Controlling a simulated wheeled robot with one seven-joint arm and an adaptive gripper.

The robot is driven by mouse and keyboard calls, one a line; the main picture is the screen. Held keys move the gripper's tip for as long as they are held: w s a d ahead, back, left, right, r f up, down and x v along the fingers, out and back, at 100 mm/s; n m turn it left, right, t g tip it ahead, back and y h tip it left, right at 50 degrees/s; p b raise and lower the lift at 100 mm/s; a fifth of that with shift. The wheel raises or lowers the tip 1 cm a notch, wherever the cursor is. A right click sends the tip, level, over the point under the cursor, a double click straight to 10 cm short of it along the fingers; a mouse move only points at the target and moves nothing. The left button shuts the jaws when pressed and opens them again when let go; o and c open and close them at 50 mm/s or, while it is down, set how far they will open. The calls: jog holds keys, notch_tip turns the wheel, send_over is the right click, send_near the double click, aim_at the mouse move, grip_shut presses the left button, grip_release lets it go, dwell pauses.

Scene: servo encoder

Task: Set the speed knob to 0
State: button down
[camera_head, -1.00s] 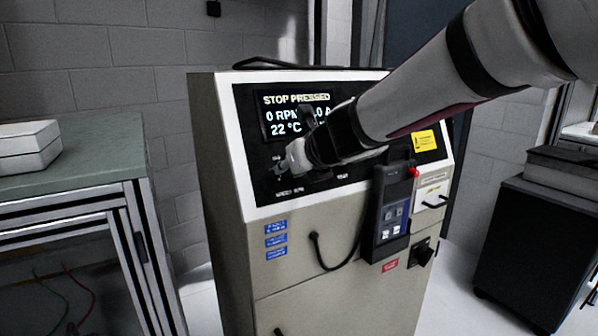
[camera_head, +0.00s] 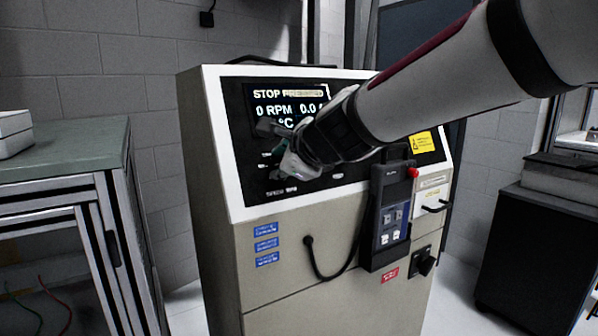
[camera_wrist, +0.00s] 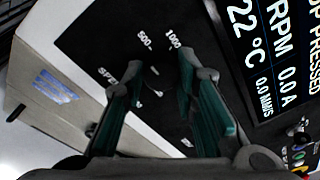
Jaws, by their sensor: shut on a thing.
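The speed knob (camera_wrist: 157,78) is a dark knob on the black sloped panel, hard to make out against it. White marks "500" and "1000" and part of a "SPEED" label show around it in the wrist view. My gripper (camera_wrist: 160,64) has its two green-padded fingers on either side of the knob, shut on it. In the head view my gripper (camera_head: 277,150) is at the panel's left part, below the display, and hides the knob. I cannot read the knob's exact setting. The display (camera_head: 270,108) reads "STOP PRESSED" and 0 RPM.
The beige cabinet (camera_head: 215,240) carries the panel. A handheld pendant (camera_head: 391,215) with a cable hangs on its front, beside a red button (camera_head: 413,173). A green-topped bench (camera_head: 75,150) stands at left and a black cabinet (camera_head: 515,250) at right.

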jog(key=n+b, duration=0.1)
jog(key=n, duration=0.1)
jog(key=n+b, duration=0.3)
jog(key=n, duration=0.1)
jog(key=shift+f+b, duration=0.3)
jog(key=shift+b, duration=0.05)
jog(key=shift+n+y+b, duration=0.3)
jog(key=shift+n+b, duration=0.9)
jog(key=shift+n, duration=0.5)
jog(key=shift+r, duration=0.1)
jog(key=c, duration=1.3)
grip_release()
jog(key=shift+s+d+r, duration=0.1)
jog(key=shift+r, duration=0.05)
jog(key=v, duration=1.1)
jog(key=shift+s+d, duration=0.15)
jog(key=shift+s, duration=0.25)
